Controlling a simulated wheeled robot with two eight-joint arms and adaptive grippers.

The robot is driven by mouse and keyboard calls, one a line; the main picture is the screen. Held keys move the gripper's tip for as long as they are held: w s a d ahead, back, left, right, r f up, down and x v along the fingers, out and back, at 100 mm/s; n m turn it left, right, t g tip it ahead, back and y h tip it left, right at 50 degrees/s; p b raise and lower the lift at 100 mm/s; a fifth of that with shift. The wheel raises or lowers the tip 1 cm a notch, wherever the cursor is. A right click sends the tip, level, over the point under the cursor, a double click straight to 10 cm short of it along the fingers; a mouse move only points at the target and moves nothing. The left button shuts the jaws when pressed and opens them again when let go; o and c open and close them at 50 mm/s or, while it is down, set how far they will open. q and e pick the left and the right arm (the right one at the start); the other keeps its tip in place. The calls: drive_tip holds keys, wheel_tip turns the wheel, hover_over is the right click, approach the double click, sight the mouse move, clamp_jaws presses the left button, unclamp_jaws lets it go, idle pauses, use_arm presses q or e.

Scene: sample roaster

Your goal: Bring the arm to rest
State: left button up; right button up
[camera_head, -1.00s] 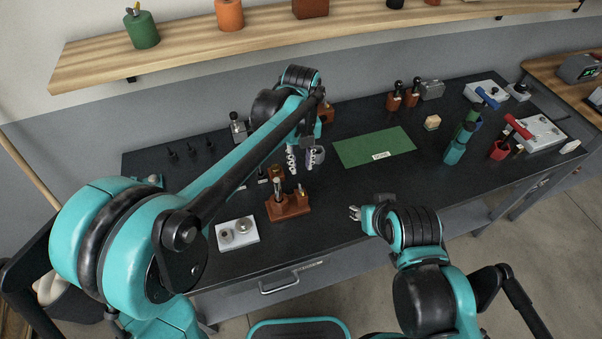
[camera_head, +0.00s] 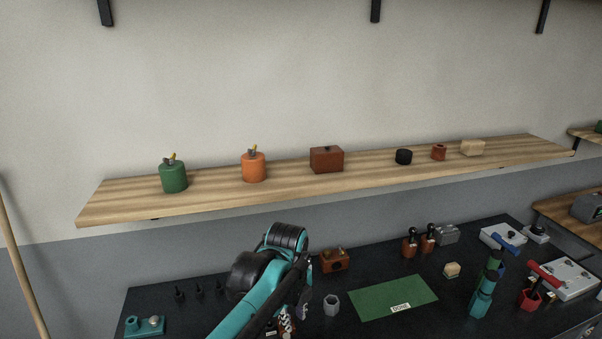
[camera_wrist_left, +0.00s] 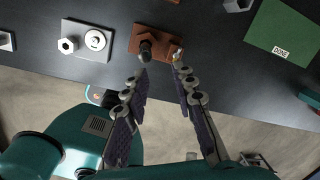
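My left arm (camera_head: 262,298) reaches up over the bench from the bottom edge in the head view. My left gripper (camera_wrist_left: 160,78) shows its two fingers well apart in the left wrist view, with nothing between them. Its fingertips appear just below a brown wooden holder (camera_wrist_left: 151,39) with a dark-knobbed tool upright in it. In the head view, the gripper (camera_head: 287,322) is partly cut off by the bottom edge. A grey cup (camera_head: 331,304) stands on the bench to its right, apart from it. My right gripper is out of view.
A wooden shelf (camera_head: 215,202) with canisters and boxes runs along the wall.

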use_arm(q)
drive_tip(key=s+a+f+n+t+b, duration=0.1)
drive_tip(key=s+a+f+n+t, duration=0.1)
drive_tip(key=s+a+n, duration=0.5)
drive_tip(key=s+a+f+n+t+b, duration=0.1)
drive_tip(key=s+a+f+n+t, duration=0.2)
drive_tip(key=n, duration=1.7)
drive_tip(key=s+a+t, duration=0.1)
drive_tip(key=s+a, duration=0.3)
drive_tip(key=a, duration=0.2)
drive_tip(key=shift+a+f, duration=0.2)
drive_tip(key=shift+a, duration=0.05)
